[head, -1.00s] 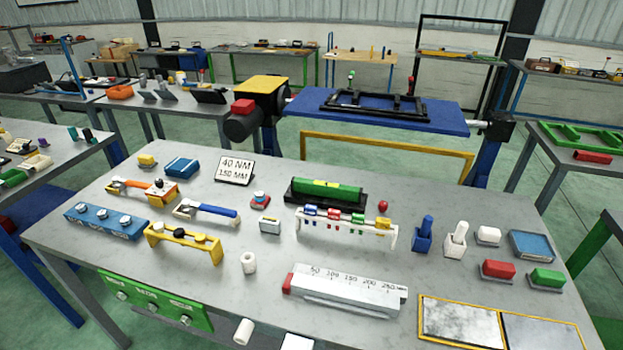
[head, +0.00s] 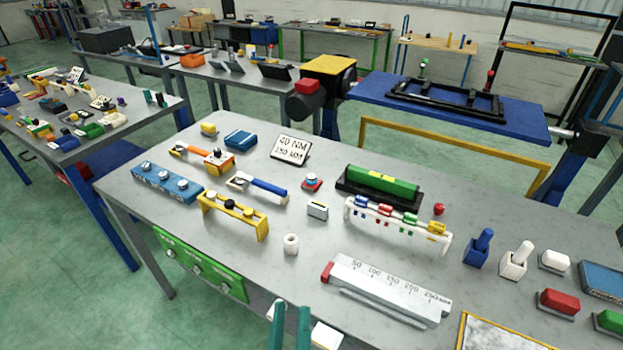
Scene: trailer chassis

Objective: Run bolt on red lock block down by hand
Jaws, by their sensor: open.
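My gripper (head: 290,326) shows at the bottom edge of the head view as two upright teal fingers, apart and with nothing seen between them. Far off, a black frame (head: 445,99) lies on a blue table. A small red-topped post (head: 490,79) stands at its right end and a green-topped post (head: 422,69) at its far side. The red post may be the red lock block; it is too small to make out a bolt. My gripper is well away from it, on the near side of the grey workbench (head: 240,275).
The grey bench between carries a yellow rack (head: 233,215), a white rack with coloured clips (head: 397,222), a silver ruler block (head: 387,290) and a sign (head: 290,150). A yellow-topped motor unit (head: 328,70) stands beside the blue table.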

